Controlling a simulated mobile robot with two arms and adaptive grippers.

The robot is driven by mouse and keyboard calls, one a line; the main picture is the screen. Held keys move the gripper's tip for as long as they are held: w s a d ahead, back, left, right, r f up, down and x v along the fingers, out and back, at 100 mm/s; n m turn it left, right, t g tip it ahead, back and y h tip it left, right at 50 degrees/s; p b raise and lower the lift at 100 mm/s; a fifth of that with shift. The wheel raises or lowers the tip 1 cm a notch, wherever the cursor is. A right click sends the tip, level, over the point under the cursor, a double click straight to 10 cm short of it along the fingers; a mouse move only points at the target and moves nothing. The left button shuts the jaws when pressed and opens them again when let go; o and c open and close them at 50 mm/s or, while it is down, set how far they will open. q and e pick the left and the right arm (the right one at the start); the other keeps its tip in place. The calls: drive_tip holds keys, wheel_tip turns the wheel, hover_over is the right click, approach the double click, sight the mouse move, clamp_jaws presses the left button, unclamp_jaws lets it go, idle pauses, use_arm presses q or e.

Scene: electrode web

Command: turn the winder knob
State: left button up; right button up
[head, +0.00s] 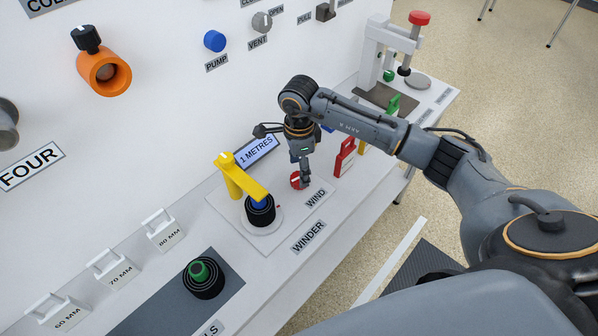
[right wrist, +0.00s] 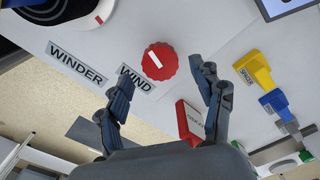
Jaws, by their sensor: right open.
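The winder knob is a red scalloped knob (head: 297,181) with a white pointer line, on the white winder base plate beside the "WIND" label (head: 316,198). In the right wrist view the red knob (right wrist: 159,62) lies just beyond my fingertips, between their lines, with nothing touching it there. My right gripper (head: 302,178) points down over the knob in the head view and partly hides it. Its two fingers stand apart and empty in the right wrist view (right wrist: 162,80). My left gripper is not in view.
The winder's black reel (head: 260,212) and yellow arm (head: 247,181) stand left of the knob. A display reading "1 METRES" (head: 257,150) is behind. A red tagged block (head: 345,158) stands close on the right, near one finger in the right wrist view (right wrist: 190,122).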

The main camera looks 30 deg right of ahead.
drive_tip(key=shift+f, duration=1.7)
drive_tip(key=c, duration=1.1)
drive_tip(key=shift+c, duration=0.2)
drive_tip(key=shift+m, duration=0.4)
